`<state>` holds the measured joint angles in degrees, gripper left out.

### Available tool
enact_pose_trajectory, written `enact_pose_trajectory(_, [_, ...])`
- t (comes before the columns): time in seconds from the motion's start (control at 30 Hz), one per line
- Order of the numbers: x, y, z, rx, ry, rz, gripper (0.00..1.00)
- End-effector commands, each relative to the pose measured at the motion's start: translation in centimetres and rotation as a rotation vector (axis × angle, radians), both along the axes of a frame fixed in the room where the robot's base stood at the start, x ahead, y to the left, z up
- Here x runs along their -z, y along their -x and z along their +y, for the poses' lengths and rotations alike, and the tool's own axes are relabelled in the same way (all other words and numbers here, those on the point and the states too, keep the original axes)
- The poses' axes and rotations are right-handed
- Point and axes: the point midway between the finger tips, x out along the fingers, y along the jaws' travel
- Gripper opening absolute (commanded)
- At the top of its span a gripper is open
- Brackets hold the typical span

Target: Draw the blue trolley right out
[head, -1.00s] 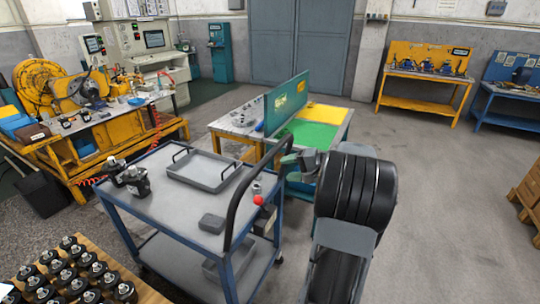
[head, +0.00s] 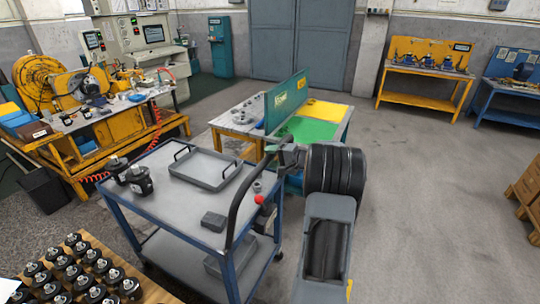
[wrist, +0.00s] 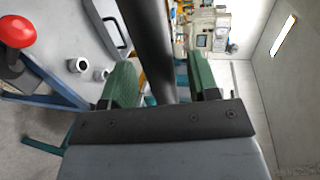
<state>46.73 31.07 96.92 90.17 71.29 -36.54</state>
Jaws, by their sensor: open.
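The blue trolley (head: 165,208) stands in the middle of the head view, with a grey top, a lower shelf and a black curved push handle (head: 236,200) on its right side. The handle (wrist: 150,45) also crosses the wrist view as a thick dark bar. My gripper (head: 280,148) is at the upper part of the handle. In the wrist view my gripper (wrist: 155,85) is open, with one green finger on each side of the bar. I cannot tell whether a finger touches it. A red knob (head: 259,199) sits near the handle and also shows in the wrist view (wrist: 15,31).
The trolley carries a grey tray (head: 174,176), black motors (head: 138,180) and a small dark block (head: 213,222). A table with a green panel (head: 287,100) stands close behind. A wooden board with several black parts (head: 85,270) is at front left.

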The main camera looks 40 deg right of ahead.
Motion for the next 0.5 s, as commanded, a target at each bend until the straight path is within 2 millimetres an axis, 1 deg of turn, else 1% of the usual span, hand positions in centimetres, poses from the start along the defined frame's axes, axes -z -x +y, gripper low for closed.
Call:
enact_pose_trajectory(0.1, [0.07,-0.67,0.42,-0.001,-0.001,-0.001,0.55])
enact_pose_trajectory(0.2, [0.18,-0.92,0.52,0.000,-0.001,0.000,0.55])
enact_pose_trajectory(0.5, [0.22,-0.99,0.54,0.000,0.000,0.000,0.54])
